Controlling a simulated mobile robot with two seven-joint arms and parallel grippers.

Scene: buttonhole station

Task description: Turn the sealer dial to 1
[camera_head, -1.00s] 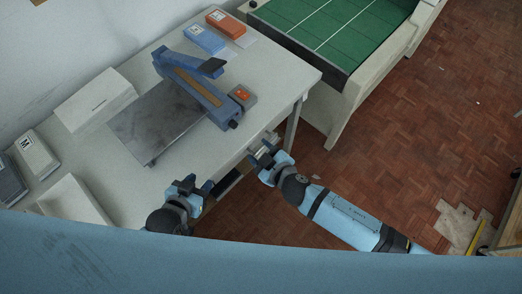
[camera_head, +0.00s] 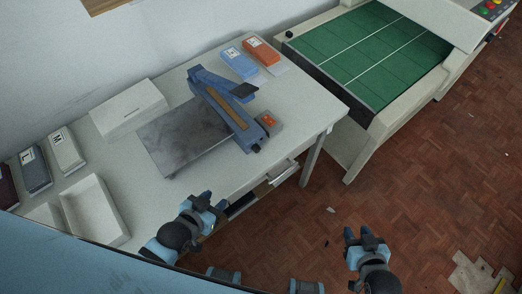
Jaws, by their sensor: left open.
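The blue sealer (camera_head: 215,105) stands on the white table, its arm raised, with a grey plate (camera_head: 180,135) on its left side. A small grey box with an orange part (camera_head: 268,121) sits at its right. A dark knob-like part (camera_head: 256,148) shows at its front end; I cannot tell whether it is the dial, and no numbers are readable. My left gripper (camera_head: 207,201) is open and empty near the table's front edge, apart from the sealer. My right gripper (camera_head: 361,234) is over the floor, right of the table, far from the sealer; its jaw opening is unclear.
A white box (camera_head: 128,108) and several labelled boxes, one marked M (camera_head: 67,150), stand at the left, with an open white tray (camera_head: 122,212). Orange (camera_head: 261,50) and blue (camera_head: 240,63) packs lie behind. A green-topped conveyor (camera_head: 370,55) stands right. A drawer (camera_head: 282,173) hangs under the table.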

